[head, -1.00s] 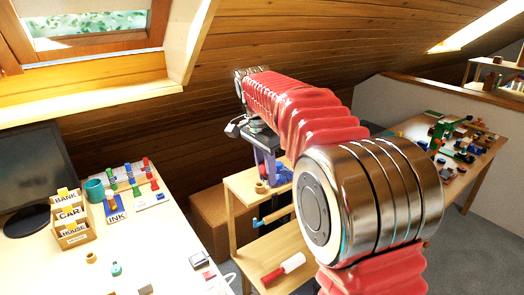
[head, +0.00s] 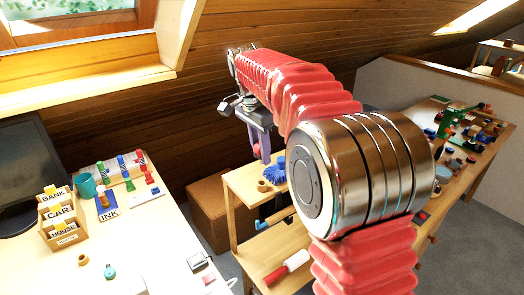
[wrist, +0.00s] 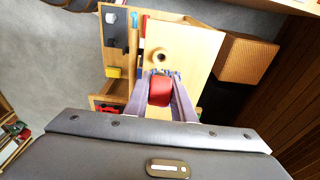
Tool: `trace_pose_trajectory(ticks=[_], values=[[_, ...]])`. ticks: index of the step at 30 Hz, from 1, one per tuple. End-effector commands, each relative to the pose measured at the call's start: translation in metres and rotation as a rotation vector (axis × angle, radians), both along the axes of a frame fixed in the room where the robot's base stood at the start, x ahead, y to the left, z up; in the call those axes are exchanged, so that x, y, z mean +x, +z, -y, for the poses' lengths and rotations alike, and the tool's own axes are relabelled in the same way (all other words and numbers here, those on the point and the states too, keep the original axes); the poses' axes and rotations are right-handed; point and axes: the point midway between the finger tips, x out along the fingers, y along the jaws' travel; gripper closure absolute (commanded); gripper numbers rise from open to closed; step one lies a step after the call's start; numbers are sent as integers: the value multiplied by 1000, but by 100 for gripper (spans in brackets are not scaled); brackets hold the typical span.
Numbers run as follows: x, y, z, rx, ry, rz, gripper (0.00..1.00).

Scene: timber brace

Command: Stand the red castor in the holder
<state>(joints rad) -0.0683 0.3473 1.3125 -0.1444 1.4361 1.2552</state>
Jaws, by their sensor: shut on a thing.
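My gripper (wrist: 160,78) is shut on the red castor (wrist: 160,92), which sits between its two purple-grey fingers in the wrist view. In the head view my gripper (head: 261,152) points down above the small wooden shelf unit, with the reddish castor (head: 256,150) near its tips. A tan round piece with a hole, perhaps the holder, stands on the shelf's top board (head: 240,181). This tan piece (head: 263,186) is just below the gripper in the head view; it also shows ahead of the castor in the wrist view (wrist: 159,57). The castor is apart from it.
A blue toothed piece (head: 275,170) lies beside the tan piece. A lower board holds a red-and-white roller (head: 287,267). A desk with a letter box (head: 66,240) and a monitor (head: 28,180) is at left. A cluttered table (head: 470,135) is at right.

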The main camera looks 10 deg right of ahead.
Motion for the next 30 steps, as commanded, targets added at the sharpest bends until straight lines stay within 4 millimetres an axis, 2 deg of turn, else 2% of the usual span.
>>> trace_pose_trajectory(ticks=[8, 30], values=[[0, -8, 0, 0, -2, 2, 100], [0, -56, -2, -1, 3, 1, 100]])
